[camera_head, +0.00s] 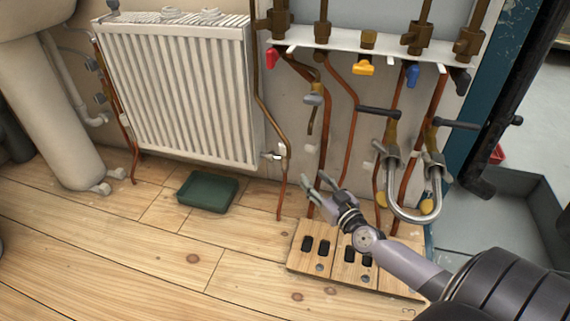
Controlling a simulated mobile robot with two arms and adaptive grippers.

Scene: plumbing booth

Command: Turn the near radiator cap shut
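The white radiator (180,92) hangs on the wall at the upper left. At its lower right corner, a small valve with a pale cap (277,155) joins a copper pipe. The cap is too small to tell how far it is turned. My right gripper (316,182) is to the right of and below the cap in the picture, apart from it. Its fingers are spread and nothing shows between them. My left gripper is not in view.
A green tray (207,191) lies on the wooden floor below the radiator. A wooden board with black switches (352,257) lies under my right arm. Copper pipes and a white manifold (340,44) with coloured taps stand to the right. The floor at front left is clear.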

